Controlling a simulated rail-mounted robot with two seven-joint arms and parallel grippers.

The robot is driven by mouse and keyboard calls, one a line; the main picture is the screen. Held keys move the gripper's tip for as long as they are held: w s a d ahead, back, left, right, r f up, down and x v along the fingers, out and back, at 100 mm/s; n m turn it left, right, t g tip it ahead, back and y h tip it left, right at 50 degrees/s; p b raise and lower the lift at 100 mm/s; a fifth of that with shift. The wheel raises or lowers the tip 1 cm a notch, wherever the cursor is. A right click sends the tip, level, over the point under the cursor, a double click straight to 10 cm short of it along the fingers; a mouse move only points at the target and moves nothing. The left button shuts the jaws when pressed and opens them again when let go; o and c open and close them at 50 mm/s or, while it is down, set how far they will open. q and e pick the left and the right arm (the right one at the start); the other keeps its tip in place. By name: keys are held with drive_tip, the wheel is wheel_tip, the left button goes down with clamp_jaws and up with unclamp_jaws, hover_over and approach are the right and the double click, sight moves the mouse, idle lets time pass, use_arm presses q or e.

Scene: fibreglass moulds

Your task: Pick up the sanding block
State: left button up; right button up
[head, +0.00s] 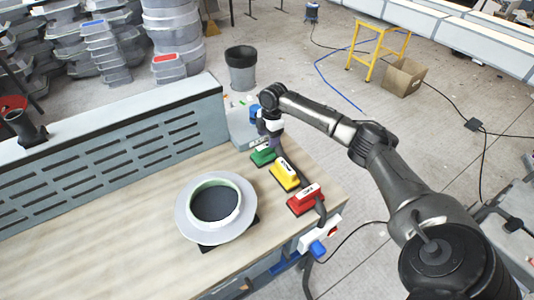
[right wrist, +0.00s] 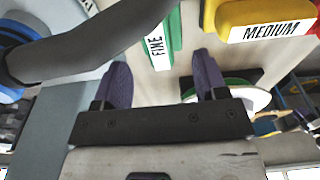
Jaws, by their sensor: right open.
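Three sanding blocks lie in a row along the right edge of the bench: a green one (head: 263,157) at the back, a yellow one (head: 285,175) in the middle and a red one (head: 304,200) in front. In the right wrist view the green block (right wrist: 174,38) reads FINE and the yellow block (right wrist: 268,20) reads MEDIUM. My right gripper (right wrist: 163,76) is open and empty, its purple fingers apart, with the green block beyond the gap between them. In the head view this gripper (head: 275,138) is by the green block, partly hidden by my arm. My left gripper is not in view.
A round mould (head: 182,225) with a pale green ring sits on the bench (head: 100,250). A slotted grey panel (head: 130,150) runs along the back. A dark hose (right wrist: 80,48) crosses close to the fingers. A waste bin (head: 241,70) stands behind the bench.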

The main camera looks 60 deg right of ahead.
sight(267, 145)
drive_tip(key=shift+w+a+f+b, duration=0.1)
drive_tip(key=shift+f+b, duration=0.1)
drive_tip(key=shift+f, duration=1.1)
drive_tip(key=shift+w+f+b, duration=0.1)
drive_tip(key=shift+f+b, duration=0.05)
drive_tip(key=shift+f, duration=1.15)
drive_tip(key=shift+c, duration=0.3)
drive_tip(key=c, duration=1)
